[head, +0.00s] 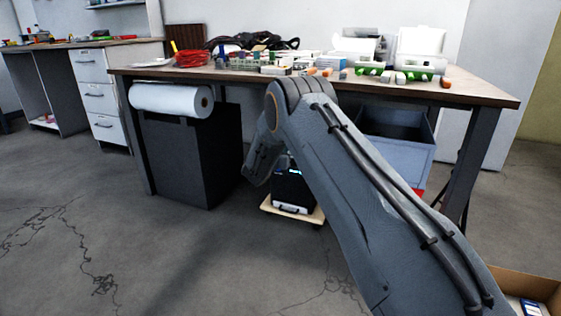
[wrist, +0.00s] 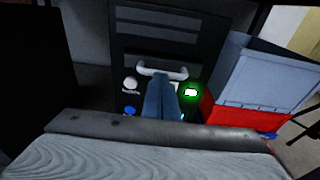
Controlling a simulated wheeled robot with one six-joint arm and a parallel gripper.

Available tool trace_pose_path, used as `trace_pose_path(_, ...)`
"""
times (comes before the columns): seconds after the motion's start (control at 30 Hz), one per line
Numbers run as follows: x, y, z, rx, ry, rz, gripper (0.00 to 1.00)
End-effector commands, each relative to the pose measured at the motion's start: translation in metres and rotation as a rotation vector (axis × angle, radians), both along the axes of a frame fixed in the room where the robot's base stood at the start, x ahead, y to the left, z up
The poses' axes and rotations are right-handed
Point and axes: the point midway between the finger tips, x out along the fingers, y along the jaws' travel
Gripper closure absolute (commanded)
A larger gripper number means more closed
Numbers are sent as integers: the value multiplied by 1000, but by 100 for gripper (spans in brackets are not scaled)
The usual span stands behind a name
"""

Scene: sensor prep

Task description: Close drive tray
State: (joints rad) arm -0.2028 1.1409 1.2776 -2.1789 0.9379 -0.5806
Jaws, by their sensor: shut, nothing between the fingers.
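A black computer tower (wrist: 210,60) stands under the workbench in the wrist view, with a pale curved handle (wrist: 143,66) on its front, apparently the drive tray's. How far the tray sticks out is not clear. My gripper (wrist: 160,80) is shut and empty, its bluish fingers together in front of the tower, tips just below the handle's middle. I cannot tell whether they touch it. A white round button (wrist: 130,84) and a glowing green light (wrist: 191,92) flank the fingers. In the head view my arm hides much of the tower (head: 293,188), which stands on a low wooden board (head: 310,215).
A grey-blue bin (wrist: 262,85) with a red part (wrist: 240,116) below stands right of the tower. A dark cabinet (head: 185,160) stands to the left. The workbench top (head: 465,90) is above, loaded with parts. The floor in front is open.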

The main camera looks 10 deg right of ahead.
Motion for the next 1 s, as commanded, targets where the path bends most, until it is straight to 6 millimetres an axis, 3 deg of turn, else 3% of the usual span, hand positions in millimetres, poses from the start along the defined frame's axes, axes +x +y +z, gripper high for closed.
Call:
trace_pose_path(0.2, 17, -13, 0, -1, -1, -2, 100)
trace_pose_path(0.63, 18, -16, 3, -1, -4, -4, 100)
trace_pose_path(0.87, -2, -1, -2, -1, 2, -3, 100)
trace_pose_path(1.0, -26, 11, 0, -2, 3, -7, 100)
